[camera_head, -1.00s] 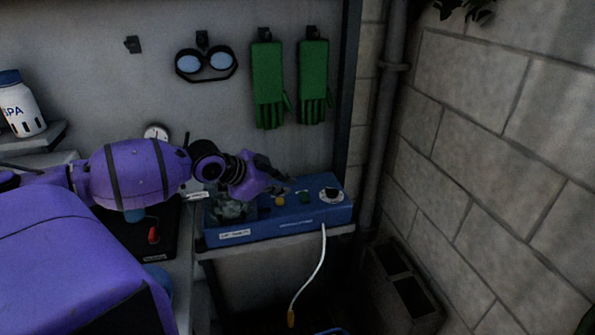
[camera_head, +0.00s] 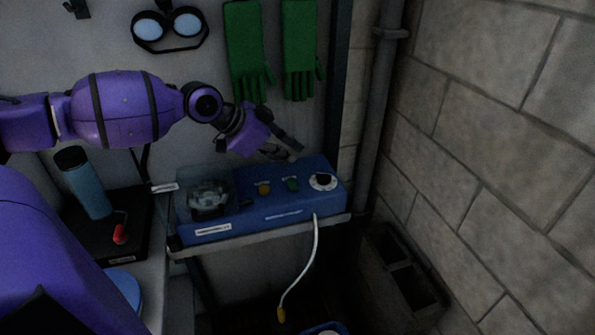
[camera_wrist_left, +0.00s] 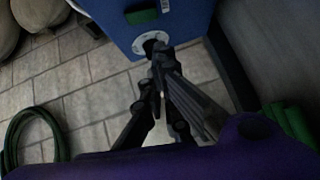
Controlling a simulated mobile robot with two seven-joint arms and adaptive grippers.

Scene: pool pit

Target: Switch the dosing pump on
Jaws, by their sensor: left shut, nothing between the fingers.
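The dosing pump (camera_head: 262,215) is a blue box on a shelf by the back wall. Its top has a clear cover at the left (camera_head: 208,200), a yellow button (camera_head: 264,189), a green button or switch (camera_head: 292,184) and a black knob on a white dial (camera_head: 322,181). My left gripper (camera_head: 296,152) is shut and empty, appearing above and behind the green button and dial in the head view. In the left wrist view the fingertips (camera_wrist_left: 158,52) overlap the dial (camera_wrist_left: 148,42), below the green part (camera_wrist_left: 141,15); contact cannot be told. My right gripper is not in view.
A pale cable (camera_head: 314,250) hangs from the pump's front. Green gloves (camera_head: 245,45) and goggles (camera_head: 168,28) hang behind. A blue bottle (camera_head: 88,185) stands left. A pipe (camera_head: 378,110) and block wall (camera_head: 480,140) bound the right side.

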